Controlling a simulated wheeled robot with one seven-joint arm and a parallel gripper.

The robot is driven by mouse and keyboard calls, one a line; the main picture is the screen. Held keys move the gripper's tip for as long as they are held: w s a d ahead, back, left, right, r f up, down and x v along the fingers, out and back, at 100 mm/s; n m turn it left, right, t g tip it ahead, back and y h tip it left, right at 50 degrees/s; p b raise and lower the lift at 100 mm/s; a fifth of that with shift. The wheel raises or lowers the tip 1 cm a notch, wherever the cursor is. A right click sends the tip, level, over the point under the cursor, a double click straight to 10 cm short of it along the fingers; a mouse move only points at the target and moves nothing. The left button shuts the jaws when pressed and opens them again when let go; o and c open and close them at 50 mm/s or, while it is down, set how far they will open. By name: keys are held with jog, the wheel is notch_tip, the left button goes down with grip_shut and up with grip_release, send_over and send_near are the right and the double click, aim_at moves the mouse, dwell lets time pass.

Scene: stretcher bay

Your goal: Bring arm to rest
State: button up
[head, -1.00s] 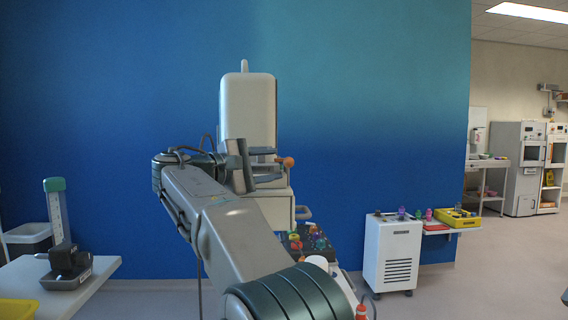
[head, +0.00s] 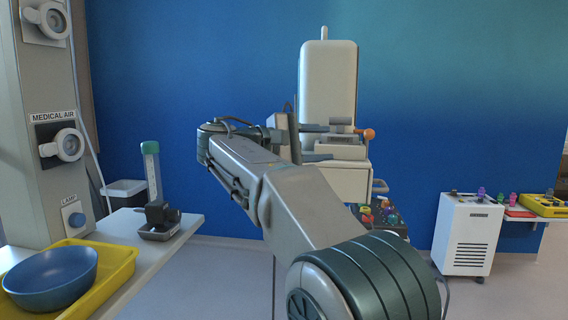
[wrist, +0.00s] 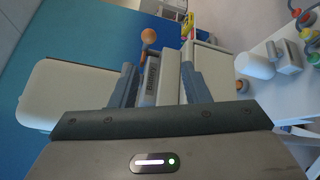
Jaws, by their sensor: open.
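My arm (head: 290,200) reaches forward from the lower right of the head view, bent at its far end. My gripper (head: 322,142) is at that end, its fingers pointing right in front of a pale upright machine (head: 329,80). In the wrist view my gripper (wrist: 158,70) shows two grey-blue fingers set apart. Nothing is held between them; parts of the machine show in the background through the gap. An orange knob (wrist: 148,36) is seen beyond the fingertips.
At left, a table (head: 124,224) carries a yellow tray (head: 122,262) with a blue bowl (head: 50,277) and a black device (head: 160,216). A wall column (head: 40,200) stands behind. A white cabinet (head: 467,235) and a shelf with coloured items stand at right.

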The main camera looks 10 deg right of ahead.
jog(key=s+d+f+g+y+p, duration=0.1)
jog(key=s+d+f+y+p, duration=0.5)
jog(key=s+f+y, duration=0.4)
jog(key=s+a+f+m+y+p, duration=0.3)
jog(key=s+f+m, duration=0.1)
jog(key=s+f, duration=0.3)
jog(key=s+a+f+m+g+y+p, duration=0.1)
jog(key=s+a+f+m+y+p, duration=0.2)
jog(key=s+f, duration=0.4)
jog(key=s, duration=0.3)
jog(key=shift+a+f+m, duration=0.15)
jog(key=shift+a+m, duration=0.2)
jog(key=shift+m, duration=0.05)
